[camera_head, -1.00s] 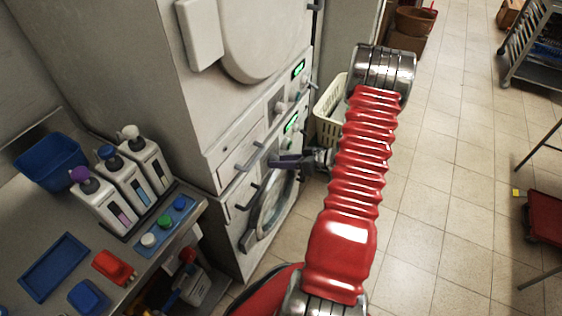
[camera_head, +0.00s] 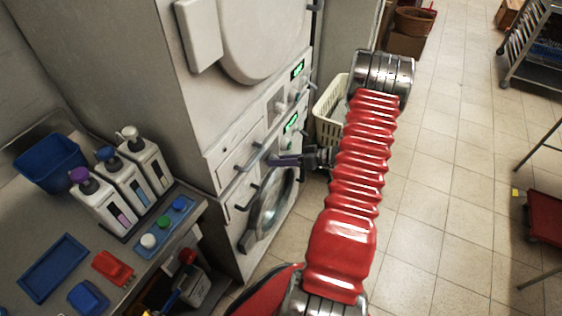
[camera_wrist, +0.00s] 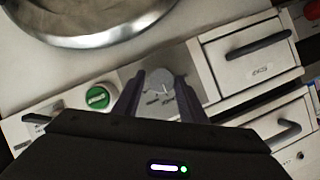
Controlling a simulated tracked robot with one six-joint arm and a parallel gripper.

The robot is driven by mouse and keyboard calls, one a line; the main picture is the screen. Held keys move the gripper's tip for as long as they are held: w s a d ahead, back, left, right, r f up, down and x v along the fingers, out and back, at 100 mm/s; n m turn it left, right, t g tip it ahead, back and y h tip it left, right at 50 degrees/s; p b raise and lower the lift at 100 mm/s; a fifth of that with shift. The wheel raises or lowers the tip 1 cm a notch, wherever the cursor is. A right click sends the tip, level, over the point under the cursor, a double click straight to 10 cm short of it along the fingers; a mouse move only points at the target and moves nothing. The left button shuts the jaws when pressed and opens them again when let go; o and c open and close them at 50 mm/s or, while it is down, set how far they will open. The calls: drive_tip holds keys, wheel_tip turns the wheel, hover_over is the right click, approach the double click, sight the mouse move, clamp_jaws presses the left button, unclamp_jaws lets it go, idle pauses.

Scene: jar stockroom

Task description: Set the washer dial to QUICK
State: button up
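The washer dial (camera_wrist: 158,78) is a round grey knob on a grey square in the wrist view. Small dark marks lie beside it, too small to read, so I cannot tell its setting. My gripper (camera_wrist: 159,84) has two dark purple fingers, one on each side of the dial. They stand apart, and I cannot tell if they touch it. In the head view my gripper (camera_head: 284,161) is at the front of the lower machine, the washer (camera_head: 252,178), and the dial cannot be made out there. The washer's round door (camera_head: 270,212) is shut.
A green button (camera_wrist: 97,97) sits beside the dial, and a drawer with a dark handle (camera_wrist: 258,46) is on its other side. A cream basket (camera_head: 329,118) stands near my arm. A counter with bottles (camera_head: 148,163) is at left.

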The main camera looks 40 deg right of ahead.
drive_tip(key=shift+o, duration=1.4)
drive_tip(key=shift+a, duration=0.1)
drive_tip(key=v, duration=1.3)
drive_tip(key=shift+s, duration=0.4)
drive_tip(key=shift+r, duration=0.1)
